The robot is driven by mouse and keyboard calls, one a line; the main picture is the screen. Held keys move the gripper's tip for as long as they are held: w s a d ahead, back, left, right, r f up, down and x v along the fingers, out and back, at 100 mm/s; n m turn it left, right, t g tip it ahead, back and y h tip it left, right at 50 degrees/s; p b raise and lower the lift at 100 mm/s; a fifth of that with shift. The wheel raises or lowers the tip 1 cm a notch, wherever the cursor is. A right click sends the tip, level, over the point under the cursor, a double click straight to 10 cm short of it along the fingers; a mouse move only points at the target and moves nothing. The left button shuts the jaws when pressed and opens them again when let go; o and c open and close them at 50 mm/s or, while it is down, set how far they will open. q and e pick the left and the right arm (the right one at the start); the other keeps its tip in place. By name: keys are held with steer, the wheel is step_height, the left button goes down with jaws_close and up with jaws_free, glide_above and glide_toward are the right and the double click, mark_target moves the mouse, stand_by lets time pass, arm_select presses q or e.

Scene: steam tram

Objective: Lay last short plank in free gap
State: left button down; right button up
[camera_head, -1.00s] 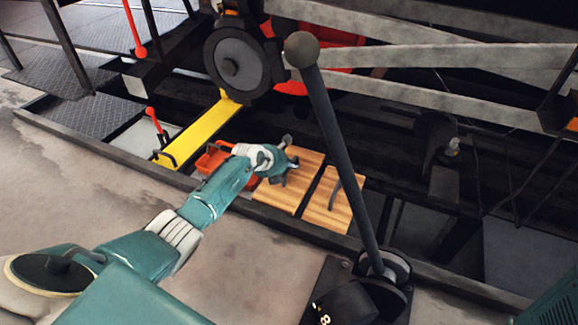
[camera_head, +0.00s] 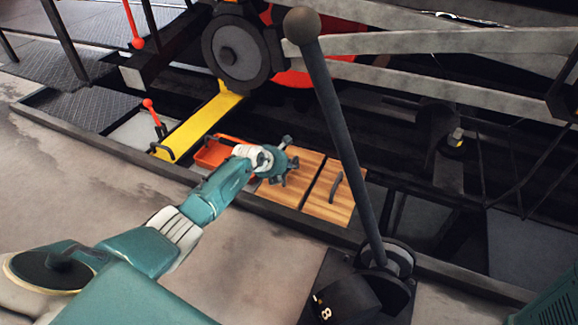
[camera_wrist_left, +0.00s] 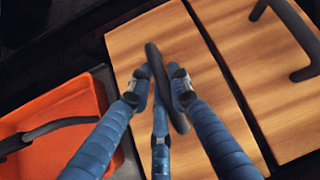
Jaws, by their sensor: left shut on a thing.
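Two short wooden planks lie side by side over the pit in the head view. My left gripper (camera_head: 279,163) is over the left plank (camera_head: 300,172) and is shut on its dark handle (camera_wrist_left: 158,70), as the left wrist view shows. That plank (camera_wrist_left: 205,85) looks level, with a narrow dark gap to the right plank (camera_head: 327,199). The right plank (camera_wrist_left: 270,70) has a dark handle of its own. Whether the held plank rests fully on its supports cannot be told. My right gripper is not in view.
An orange tray (camera_head: 214,153) with a dark handle sits just left of the held plank. A yellow beam (camera_head: 201,124) lies farther left. Wheels and grey rods are behind. The pit's kerb runs in front.

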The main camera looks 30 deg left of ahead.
arm_select(q)
steer(key=shift+w+f, duration=0.1)
stand_by(0.5)
steer(key=c, duration=1.5)
jaws_free()
steer(key=shift+f, duration=0.25)
steer(key=shift+v, duration=6.15)
